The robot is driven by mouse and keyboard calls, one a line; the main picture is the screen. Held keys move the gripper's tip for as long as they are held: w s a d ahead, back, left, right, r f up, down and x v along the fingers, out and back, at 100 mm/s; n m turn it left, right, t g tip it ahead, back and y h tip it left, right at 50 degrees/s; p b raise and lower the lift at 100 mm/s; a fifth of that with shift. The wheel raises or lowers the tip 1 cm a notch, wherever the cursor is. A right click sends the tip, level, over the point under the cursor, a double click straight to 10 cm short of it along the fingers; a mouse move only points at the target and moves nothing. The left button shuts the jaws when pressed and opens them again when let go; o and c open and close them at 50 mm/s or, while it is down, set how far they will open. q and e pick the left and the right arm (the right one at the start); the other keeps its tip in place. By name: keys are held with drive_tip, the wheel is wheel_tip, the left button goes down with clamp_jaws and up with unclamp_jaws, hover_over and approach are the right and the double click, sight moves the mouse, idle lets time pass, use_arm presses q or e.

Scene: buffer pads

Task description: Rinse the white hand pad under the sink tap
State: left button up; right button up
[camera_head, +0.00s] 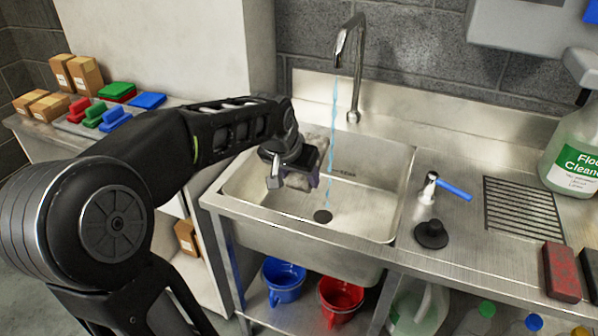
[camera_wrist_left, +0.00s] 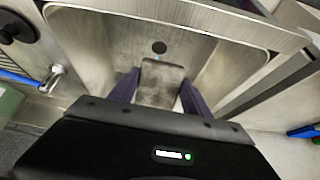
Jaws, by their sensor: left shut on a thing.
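My left gripper (camera_head: 296,180) is over the left part of the steel sink basin (camera_head: 375,200), pointing down. In the left wrist view its purple fingers (camera_wrist_left: 158,95) are shut on the white hand pad (camera_wrist_left: 160,84), which looks greyish with dark smudges. In the head view the pad is mostly hidden by the gripper. The tap (camera_head: 350,60) is running; a thin blue water stream (camera_head: 333,120) falls just right of the gripper towards the drain (camera_head: 323,216). I cannot tell whether the water touches the pad. My right gripper is out of view.
A blue lever (camera_head: 454,190) and black stopper (camera_head: 431,235) stand right of the basin, near a drain grate (camera_head: 523,210). A cleaner bottle (camera_head: 577,150) and red-black block (camera_head: 561,272) are further right. Coloured brushes and pads (camera_head: 115,90) lie on the left counter.

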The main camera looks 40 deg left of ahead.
use_arm(q)
drive_tip(key=shift+w, duration=0.1)
drive_tip(key=w+a+p, duration=0.1)
drive_tip(key=w, duration=0.3)
drive_tip(key=w+a+p, duration=0.1)
drive_tip(key=w+p, duration=0.1)
drive_tip(key=w, duration=0.2)
drive_tip(key=w+a+p, duration=0.1)
drive_tip(key=w+a, duration=0.1)
drive_tip(key=w, duration=0.2)
drive_tip(key=shift+w, duration=0.25)
idle(3.6)
drive_tip(key=s+d+b, duration=0.1)
drive_tip(key=s, duration=0.2)
drive_tip(key=s+d+b, duration=0.1)
drive_tip(key=s+b, duration=0.1)
drive_tip(key=s, duration=0.1)
drive_tip(key=s+d+b, duration=0.1)
drive_tip(key=s, duration=0.3)
drive_tip(key=shift+d, duration=0.1)
drive_tip(key=shift+s+d+b, duration=0.15)
drive_tip(key=shift+s+b, duration=0.15)
drive_tip(key=shift+s, duration=0.2)
